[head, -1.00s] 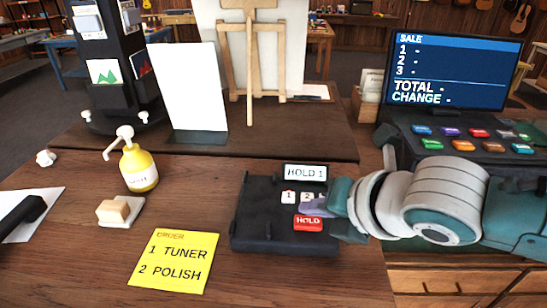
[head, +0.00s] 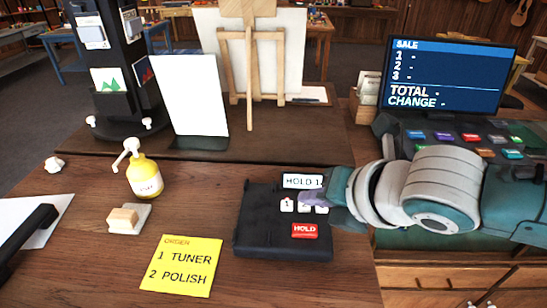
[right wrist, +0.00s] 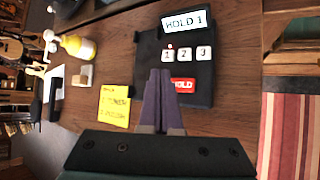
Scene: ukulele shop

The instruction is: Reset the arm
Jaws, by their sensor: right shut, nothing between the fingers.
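My right gripper (head: 318,199) comes in from the right in the head view, above the black key unit (head: 262,232). Its purple fingers show shut and empty in the right wrist view (right wrist: 163,82). They are above the unit, beside the red HOLD key (head: 305,231) and near the white number keys (head: 287,205). The gripper hides part of the unit's right side in the head view. The unit's small display (head: 302,181) reads HOLD 1, and a red light shows at key 1. My left gripper is not in view.
A yellow order note (head: 182,266), a yellow pump bottle (head: 146,179) and a small block on a white base (head: 128,218) stand left of the unit. A till screen (head: 447,76) and coloured keys are behind my right arm.

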